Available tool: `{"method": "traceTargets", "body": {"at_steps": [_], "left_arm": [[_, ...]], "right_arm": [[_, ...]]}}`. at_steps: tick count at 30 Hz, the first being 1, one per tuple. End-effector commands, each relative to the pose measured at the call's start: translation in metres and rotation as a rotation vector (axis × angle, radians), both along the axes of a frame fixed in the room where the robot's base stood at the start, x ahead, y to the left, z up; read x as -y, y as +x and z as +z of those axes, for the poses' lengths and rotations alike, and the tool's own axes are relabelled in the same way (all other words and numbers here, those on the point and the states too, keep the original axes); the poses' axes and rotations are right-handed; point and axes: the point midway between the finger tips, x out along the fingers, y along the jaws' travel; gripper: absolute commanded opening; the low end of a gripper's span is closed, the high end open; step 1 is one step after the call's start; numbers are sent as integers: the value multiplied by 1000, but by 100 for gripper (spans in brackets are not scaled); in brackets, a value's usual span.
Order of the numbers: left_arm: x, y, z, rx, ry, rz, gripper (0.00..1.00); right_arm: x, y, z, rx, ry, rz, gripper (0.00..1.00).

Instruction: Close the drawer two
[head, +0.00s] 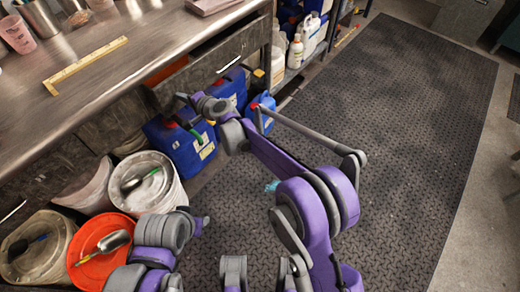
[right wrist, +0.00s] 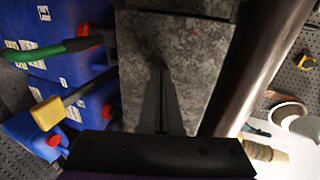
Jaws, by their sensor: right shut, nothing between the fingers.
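A grey mottled drawer (head: 228,58) with a pale strip handle is under the steel bench top. It stands out from the bench, with a dark gap behind its front. Which number it bears cannot be read. My right gripper (head: 183,98) is close to the drawer's lower left end in the head view. In the right wrist view, the right gripper (right wrist: 162,100) is shut and empty, its fingers before a grey mottled panel (right wrist: 180,45). Contact cannot be judged. My left arm shows low in the head view, but its fingers cannot be made out.
The steel bench top (head: 110,75) carries a yellow ruler (head: 85,66) and cups. Blue canisters (head: 190,148) stand below the drawer. Several buckets, including one with an orange lid (head: 100,248), stand at the left. The dark floor mat (head: 400,110) is clear at the right.

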Motion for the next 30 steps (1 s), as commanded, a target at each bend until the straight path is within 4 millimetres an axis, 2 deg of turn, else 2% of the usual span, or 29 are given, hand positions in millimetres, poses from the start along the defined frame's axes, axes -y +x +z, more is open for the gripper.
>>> {"method": "traceTargets", "body": {"at_steps": [3,12,30], "left_arm": [[0,0,0,0,0,0,42],[0,0,0,0,0,0,42],[0,0,0,0,0,0,42]], "right_arm": [[-22,15,0,0,1,2,0],[-53,38,0,-1,1,1,0],[-60,43,2,-1,4,-3,0]]}}
